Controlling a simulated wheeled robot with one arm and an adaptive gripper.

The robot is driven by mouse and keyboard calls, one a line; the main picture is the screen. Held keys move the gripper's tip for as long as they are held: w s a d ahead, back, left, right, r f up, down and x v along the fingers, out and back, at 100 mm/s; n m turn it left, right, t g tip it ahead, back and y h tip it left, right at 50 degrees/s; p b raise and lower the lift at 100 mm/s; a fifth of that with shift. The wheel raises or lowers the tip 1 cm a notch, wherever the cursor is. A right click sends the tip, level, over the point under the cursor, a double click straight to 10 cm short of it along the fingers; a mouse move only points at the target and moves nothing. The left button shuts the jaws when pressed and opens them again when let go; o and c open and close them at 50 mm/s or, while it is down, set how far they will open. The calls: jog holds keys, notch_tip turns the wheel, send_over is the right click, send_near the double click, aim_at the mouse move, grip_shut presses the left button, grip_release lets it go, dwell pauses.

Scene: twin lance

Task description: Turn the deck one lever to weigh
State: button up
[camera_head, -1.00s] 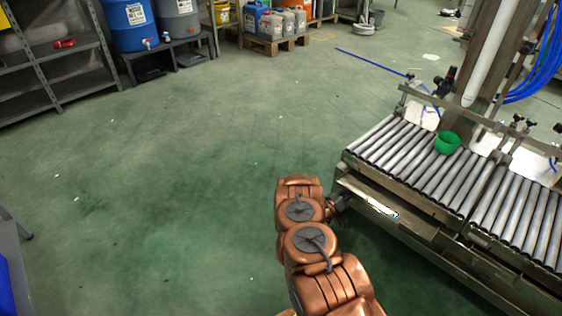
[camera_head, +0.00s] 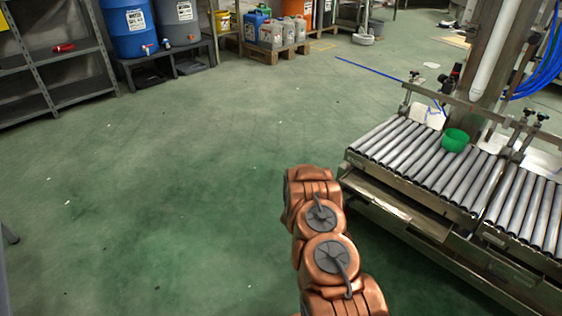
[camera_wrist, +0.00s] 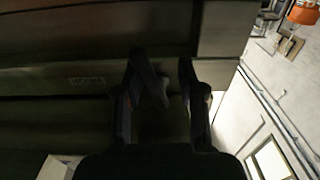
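I cannot make out a lever clearly in either view. The roller deck (camera_head: 400,150) stands at the right in the head view, with a second roller deck (camera_head: 535,205) to its right. A green bowl (camera_head: 455,140) sits on the rollers. My gripper (camera_wrist: 162,62) shows in the wrist view as two dark fingers, apart, in front of a dark metal panel (camera_wrist: 60,55). A dark slanted piece lies beside the left finger; I cannot tell whether it is part of the gripper. In the head view my copper arm hides the gripper beside the deck's near left corner.
A metal shelf (camera_head: 50,85) stands at the far left. Blue (camera_head: 130,28) and grey drums and a pallet of canisters (camera_head: 277,48) stand at the back. A post (camera_head: 500,50) rises behind the decks. The green floor left of my arm is clear.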

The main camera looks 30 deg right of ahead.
jog(key=p+v, duration=0.4)
jog(key=v, duration=0.4)
jog(key=w+a+r+n+t+y+p, duration=0.2)
jog(key=w+a+r+y+p, duration=0.7)
jog(key=w+a+r, duration=0.5)
jog(key=shift+a+r+t+y+p, duration=0.5)
jog(key=shift+a+r+p, duration=0.7)
jog(key=shift+r, duration=0.95)
